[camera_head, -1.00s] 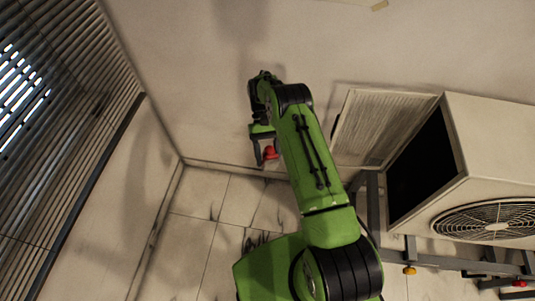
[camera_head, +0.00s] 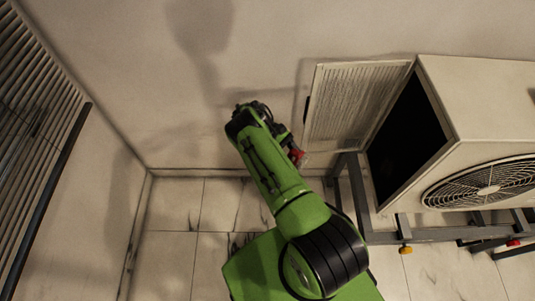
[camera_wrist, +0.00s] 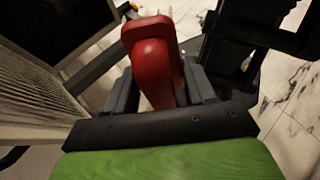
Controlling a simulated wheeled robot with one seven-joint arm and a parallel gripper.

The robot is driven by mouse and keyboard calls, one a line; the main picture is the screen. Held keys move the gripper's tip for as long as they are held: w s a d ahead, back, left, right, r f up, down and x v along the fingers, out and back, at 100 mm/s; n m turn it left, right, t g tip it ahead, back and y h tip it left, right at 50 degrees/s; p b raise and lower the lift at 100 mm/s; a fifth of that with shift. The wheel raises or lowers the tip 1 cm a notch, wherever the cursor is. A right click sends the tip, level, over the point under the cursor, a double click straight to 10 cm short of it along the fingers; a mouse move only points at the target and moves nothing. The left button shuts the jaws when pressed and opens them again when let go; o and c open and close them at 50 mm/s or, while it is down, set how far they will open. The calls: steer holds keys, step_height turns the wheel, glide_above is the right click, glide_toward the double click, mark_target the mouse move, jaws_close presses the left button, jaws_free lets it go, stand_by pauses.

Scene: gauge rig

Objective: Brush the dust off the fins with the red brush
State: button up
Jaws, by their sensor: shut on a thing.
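The red brush (camera_wrist: 152,60) is held between the two dark fingers of my gripper (camera_wrist: 155,92) in the wrist view. Only its red body shows there; I cannot make out bristles. In the head view the red brush (camera_head: 296,157) is a small red spot at the end of my green arm, and my gripper (camera_head: 292,148) is partly hidden by the wrist. The finned panel (camera_head: 352,105) stands to the right of my gripper, apart from it, on the open left side of the white unit. Its fins (camera_wrist: 40,92) also show at the left of the wrist view.
The white fan unit (camera_head: 485,100) stands on a dark metal frame (camera_head: 420,235) with a yellow knob (camera_head: 405,250). A slatted screen (camera_head: 40,120) is at the left. The pale wall left of the panel and the tiled floor (camera_head: 190,215) are clear.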

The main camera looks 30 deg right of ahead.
steer(key=s+d+f+n+t+h+b, duration=0.1)
steer(key=s+d+f+b, duration=0.3)
steer(key=d, duration=0.4)
steer(key=s+d+f+n+t+h+b, duration=0.2)
steer(key=s+d+f+n+h+b, duration=0.2)
steer(key=d, duration=0.5)
steer(key=s+d+f+n+t+h+b, duration=0.1)
steer(key=s+d+f+b, duration=0.3)
steer(key=d, duration=0.4)
steer(key=shift+s+d+f+n+t+h+b, duration=0.15)
steer(key=shift+s+d+n+t+h+b, duration=0.2)
steer(key=shift+s+n+h+b, duration=0.5)
steer(key=shift+s+d, duration=0.6)
steer(key=shift+d, duration=0.25)
